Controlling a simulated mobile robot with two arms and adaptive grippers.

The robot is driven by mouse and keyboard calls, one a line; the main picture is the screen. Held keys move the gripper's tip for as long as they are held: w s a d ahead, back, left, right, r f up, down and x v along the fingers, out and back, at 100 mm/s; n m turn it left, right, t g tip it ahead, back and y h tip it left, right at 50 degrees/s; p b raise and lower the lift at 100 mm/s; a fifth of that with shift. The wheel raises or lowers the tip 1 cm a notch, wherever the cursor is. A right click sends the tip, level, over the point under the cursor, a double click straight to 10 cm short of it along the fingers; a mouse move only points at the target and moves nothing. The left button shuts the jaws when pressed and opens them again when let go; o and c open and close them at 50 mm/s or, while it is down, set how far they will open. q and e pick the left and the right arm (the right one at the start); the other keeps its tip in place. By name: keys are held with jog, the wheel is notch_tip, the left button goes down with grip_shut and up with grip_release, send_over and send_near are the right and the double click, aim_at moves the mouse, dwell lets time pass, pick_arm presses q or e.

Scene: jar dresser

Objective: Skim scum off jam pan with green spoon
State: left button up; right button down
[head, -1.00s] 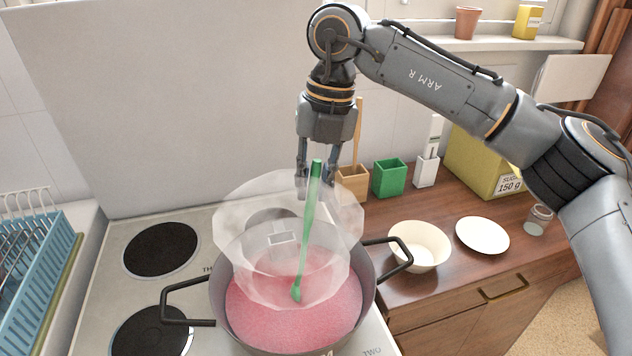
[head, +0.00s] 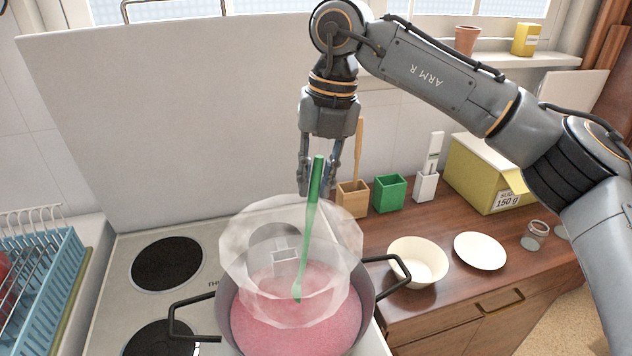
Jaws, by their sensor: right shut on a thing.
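The jam pan (head: 366,302) is a grey two-handled pot on the hob, holding pink-red jam (head: 300,330) with a pale, foamy-looking surface. The green spoon (head: 314,185) is near upright, its lower end reaching down into the pan. My right gripper (head: 318,188) is above the pan, pointing down and shut on the spoon's upper handle. A translucent pale faceted shape, perhaps steam, veils the lower spoon and part of the jam, so I cannot tell exactly how the spoon's tip meets the surface. My left gripper is not in view.
A cream bowl (head: 417,266) and a white plate (head: 480,251) stand on the wooden counter right of the pan. Behind are a wooden holder (head: 352,200), a green box (head: 389,193) and a yellow sugar box (head: 490,170). A blue rack (head: 50,290) is at left.

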notch_tip(320, 180, up, 8)
jog(key=p, duration=0.5)
jog(key=shift+r+p, duration=0.25)
jog(key=shift+p, duration=0.05)
jog(key=shift+f, duration=0.1)
